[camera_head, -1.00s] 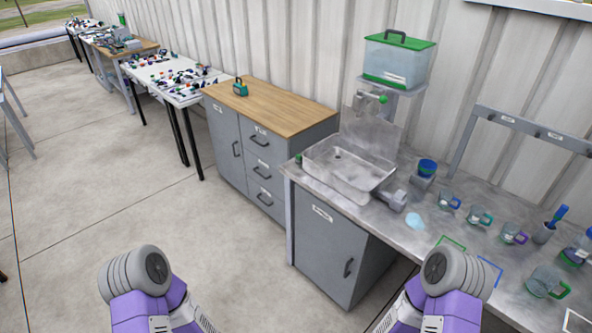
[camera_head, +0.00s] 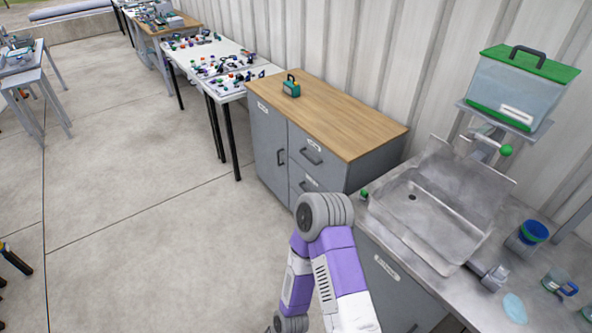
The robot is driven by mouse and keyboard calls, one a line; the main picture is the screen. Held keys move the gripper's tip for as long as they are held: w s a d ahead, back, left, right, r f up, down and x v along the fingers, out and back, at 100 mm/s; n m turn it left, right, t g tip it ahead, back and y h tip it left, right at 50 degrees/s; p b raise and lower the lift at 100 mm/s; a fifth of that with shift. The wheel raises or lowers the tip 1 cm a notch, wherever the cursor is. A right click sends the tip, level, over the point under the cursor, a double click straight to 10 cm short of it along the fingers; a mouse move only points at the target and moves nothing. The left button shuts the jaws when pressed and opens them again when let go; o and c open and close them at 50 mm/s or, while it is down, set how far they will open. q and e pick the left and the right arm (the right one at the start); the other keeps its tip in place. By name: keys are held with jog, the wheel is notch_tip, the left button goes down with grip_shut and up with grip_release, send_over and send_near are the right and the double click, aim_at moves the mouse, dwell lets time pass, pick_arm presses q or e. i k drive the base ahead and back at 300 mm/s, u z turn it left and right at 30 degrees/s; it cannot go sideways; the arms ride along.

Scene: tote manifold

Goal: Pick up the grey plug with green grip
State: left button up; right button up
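I cannot surely make out the grey plug with green grip. A small green piece (camera_head: 364,195) sits at the left corner of the sink counter, beside the steel sink basin (camera_head: 404,222). It is too small to tell whether it is the plug's grip. Many small coloured parts lie on the white table (camera_head: 213,61), too small to tell apart. One of my purple and grey arms stands in the lower middle, in front of the counter. Neither gripper's fingers can be made out.
A grey cabinet with a wooden top (camera_head: 345,112) carries a small teal-green case (camera_head: 291,87). A clear tank with green lid (camera_head: 520,88) stands above the sink. The concrete floor (camera_head: 130,190) at left is open.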

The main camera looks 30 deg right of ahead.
aim_at(364, 195)
jog(key=z, duration=0.4)
jog(key=i, duration=1.3)
jog(key=z, duration=1)
